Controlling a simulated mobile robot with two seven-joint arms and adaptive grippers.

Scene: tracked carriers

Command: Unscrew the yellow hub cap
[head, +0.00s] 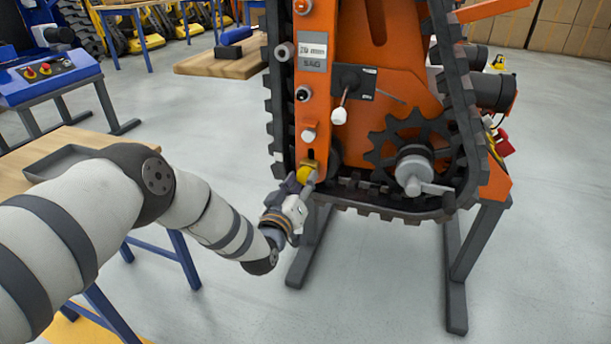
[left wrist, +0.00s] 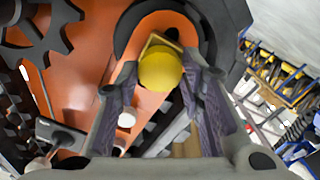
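The yellow hub cap (head: 306,173) sits low on the orange upright of the tracked carrier, below a white knob. In the left wrist view the round face of the cap (left wrist: 160,69) fills the space between the fingertips. My left gripper (head: 299,186) is at the cap, with one finger on each side; it also shows in the left wrist view (left wrist: 160,75). Its fingers appear shut on the cap, though the contact is partly hidden. A brass-coloured block (left wrist: 158,44) shows just behind the cap. My right gripper is not in view.
The black track (head: 375,203) and toothed sprocket (head: 410,150) are right of the gripper. A grey T-handle (head: 420,180) and a white-tipped lever (head: 339,115) stick out. A wooden table (head: 60,152) stands at left. Open floor lies in front.

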